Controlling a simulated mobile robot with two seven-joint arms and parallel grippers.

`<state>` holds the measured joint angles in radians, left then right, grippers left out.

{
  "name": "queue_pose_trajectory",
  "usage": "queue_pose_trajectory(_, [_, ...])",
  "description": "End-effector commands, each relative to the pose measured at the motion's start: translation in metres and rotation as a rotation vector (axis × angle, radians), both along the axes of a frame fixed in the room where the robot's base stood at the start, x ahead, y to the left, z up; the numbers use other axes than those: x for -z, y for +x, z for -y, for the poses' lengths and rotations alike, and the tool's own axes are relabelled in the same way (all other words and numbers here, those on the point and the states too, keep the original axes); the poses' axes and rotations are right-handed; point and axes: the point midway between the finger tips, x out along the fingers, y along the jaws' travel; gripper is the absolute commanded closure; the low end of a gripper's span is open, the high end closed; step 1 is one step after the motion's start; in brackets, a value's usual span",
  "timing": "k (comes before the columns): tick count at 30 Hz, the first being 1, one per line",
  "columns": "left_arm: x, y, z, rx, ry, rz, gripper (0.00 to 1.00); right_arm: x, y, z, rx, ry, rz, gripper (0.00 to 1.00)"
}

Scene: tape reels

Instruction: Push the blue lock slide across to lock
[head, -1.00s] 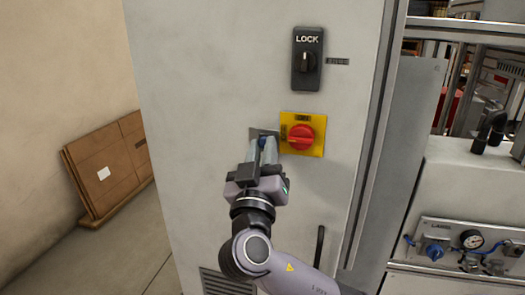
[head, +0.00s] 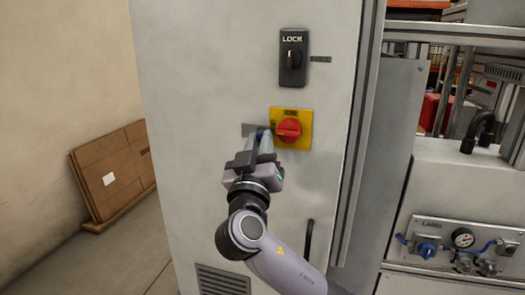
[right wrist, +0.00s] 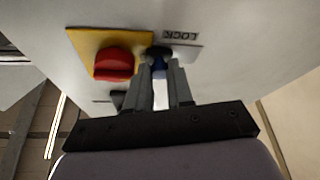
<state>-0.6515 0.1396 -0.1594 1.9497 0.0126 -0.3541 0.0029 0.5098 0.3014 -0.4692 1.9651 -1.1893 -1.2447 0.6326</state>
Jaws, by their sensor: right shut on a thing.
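The blue lock slide (head: 262,131) sits on a small grey plate (head: 248,129) on the cabinet front, just left of the yellow switch plate (head: 305,115). My right gripper (head: 264,139) is shut on the slide, which is mostly hidden by the fingers in the head view. In the right wrist view the blue slide (right wrist: 158,66) shows between the fingertips (right wrist: 162,70), beside the red rotary switch (right wrist: 114,65). A bare stretch of the grey plate (right wrist: 187,52) shows on the side away from the switch. My left gripper is not in view.
The red switch (head: 289,131) stands out close to the right of my fingers. Brown panels (head: 112,175) lean on the wall at left. The cabinet front around my gripper is otherwise clear.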

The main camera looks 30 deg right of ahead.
Motion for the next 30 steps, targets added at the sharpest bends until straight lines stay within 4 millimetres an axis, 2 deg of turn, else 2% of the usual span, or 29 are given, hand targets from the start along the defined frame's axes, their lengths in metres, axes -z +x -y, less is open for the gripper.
queue_pose_trajectory(8, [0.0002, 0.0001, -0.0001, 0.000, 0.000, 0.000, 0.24, 0.0012, -0.0017, 0.0027, 0.011, 0.005, 0.000, 1.00])
queue_pose_trajectory(9, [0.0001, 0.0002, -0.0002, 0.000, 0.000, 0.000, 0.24, 0.0012, -0.0017, 0.0028, 0.012, 0.005, -0.001, 0.69])
queue_pose_trajectory(11, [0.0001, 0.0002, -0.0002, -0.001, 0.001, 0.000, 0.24, 0.0012, -0.0016, 0.0028, 0.011, 0.005, 0.000, 0.52])
queue_pose_trajectory(30, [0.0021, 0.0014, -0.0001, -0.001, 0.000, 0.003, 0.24, 0.0008, -0.0015, 0.0043, 0.013, 0.003, 0.005, 0.52])
